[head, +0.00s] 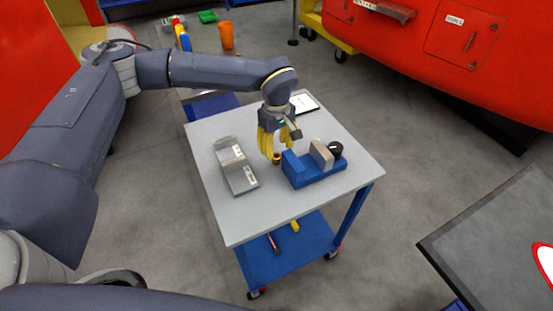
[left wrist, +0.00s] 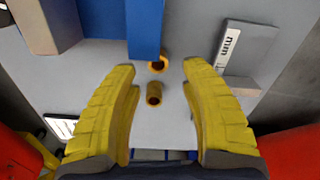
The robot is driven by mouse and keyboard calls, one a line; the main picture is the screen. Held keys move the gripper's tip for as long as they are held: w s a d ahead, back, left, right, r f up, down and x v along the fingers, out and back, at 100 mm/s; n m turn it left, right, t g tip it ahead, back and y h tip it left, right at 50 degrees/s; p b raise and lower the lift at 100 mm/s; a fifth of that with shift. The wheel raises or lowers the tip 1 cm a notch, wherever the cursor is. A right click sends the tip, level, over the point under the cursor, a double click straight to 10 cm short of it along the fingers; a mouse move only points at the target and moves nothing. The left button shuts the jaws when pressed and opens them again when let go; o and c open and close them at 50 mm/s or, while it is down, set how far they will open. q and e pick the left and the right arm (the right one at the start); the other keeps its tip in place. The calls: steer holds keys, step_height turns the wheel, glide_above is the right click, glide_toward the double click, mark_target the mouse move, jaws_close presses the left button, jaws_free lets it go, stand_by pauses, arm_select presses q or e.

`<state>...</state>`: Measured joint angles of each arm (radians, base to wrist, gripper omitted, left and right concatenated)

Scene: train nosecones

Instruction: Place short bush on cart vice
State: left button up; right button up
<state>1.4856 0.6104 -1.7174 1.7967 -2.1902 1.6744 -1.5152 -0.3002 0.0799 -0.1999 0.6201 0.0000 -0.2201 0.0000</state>
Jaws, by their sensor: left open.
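The cart vice (head: 313,167) is blue with a beige jaw block and a black knob, and sits on the cart's grey top. My left gripper (head: 277,150) is open, pointing down just left of the vice. In the head view one bronze bush (head: 277,159) shows at its fingertips. In the left wrist view two bushes stand between the spread yellow fingers: one (left wrist: 157,66) close to the vice's blue body (left wrist: 145,25), the other (left wrist: 154,94) apart from it, showing more of its side. I cannot tell surely which is short. Neither is gripped. My right gripper is out of view.
A grey stepped block with white labels (head: 236,167) stands on the left of the cart top (head: 270,212). A white tablet (head: 304,103) lies at the back edge. The front of the top is clear. A dark table (head: 480,250) stands at the right.

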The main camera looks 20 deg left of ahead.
mark_target(277, 163)
arm_select(q)
steer(key=shift+f, duration=3.25)
steer(key=shift+s, duration=0.1)
jaws_close()
